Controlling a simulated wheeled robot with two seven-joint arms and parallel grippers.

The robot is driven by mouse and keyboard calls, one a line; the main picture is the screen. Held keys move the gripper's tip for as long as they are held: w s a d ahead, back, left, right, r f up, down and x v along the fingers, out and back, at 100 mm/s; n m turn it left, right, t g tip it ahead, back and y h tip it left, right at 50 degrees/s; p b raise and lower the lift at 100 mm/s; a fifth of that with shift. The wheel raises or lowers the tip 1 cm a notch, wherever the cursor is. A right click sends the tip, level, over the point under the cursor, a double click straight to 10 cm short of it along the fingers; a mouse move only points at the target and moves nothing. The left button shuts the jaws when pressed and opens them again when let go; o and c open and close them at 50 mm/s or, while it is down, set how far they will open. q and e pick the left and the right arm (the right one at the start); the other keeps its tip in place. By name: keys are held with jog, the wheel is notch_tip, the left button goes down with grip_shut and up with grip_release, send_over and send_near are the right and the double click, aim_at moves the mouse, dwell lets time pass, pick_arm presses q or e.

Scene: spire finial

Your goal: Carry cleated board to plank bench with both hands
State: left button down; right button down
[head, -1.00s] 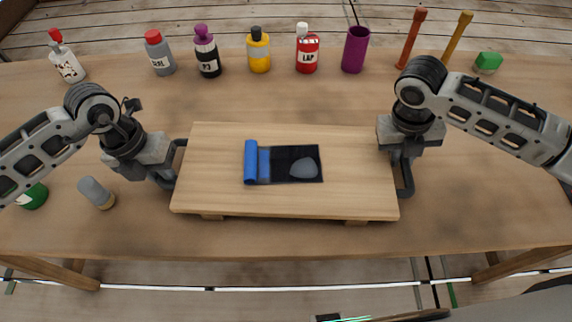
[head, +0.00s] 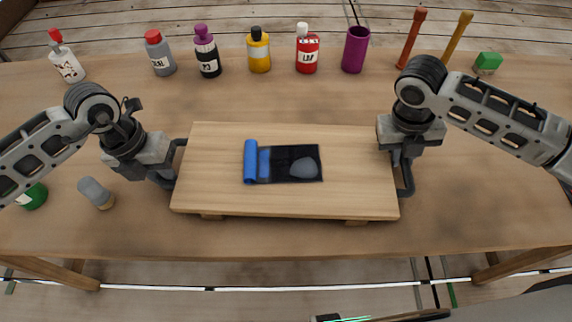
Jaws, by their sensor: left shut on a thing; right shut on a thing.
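The cleated board (head: 222,160) is a pale wooden rectangle with cleats under its front edge and a dark handle at each end. It is over the front middle of the wooden bench (head: 100,228); I cannot tell whether its cleats touch the top. A blue roll with a black mat (head: 285,173) and a grey rounded piece (head: 305,168) lie on the board. My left gripper (head: 172,172) is shut on the board's left handle. My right gripper (head: 397,160) is shut on the board's right handle. The fingertips are partly hidden.
Several bottles stand along the back, including a red one (head: 307,52) and a yellow one (head: 259,52). A purple cup (head: 356,50), two upright tools and a green block (head: 488,63) are further right. A grey-capped item (head: 95,193) and green item (head: 33,197) are left.

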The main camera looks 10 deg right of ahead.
pick_arm(q)
jog(key=shift+r, duration=0.2)
pick_arm(e)
jog(key=shift+r, duration=0.2)
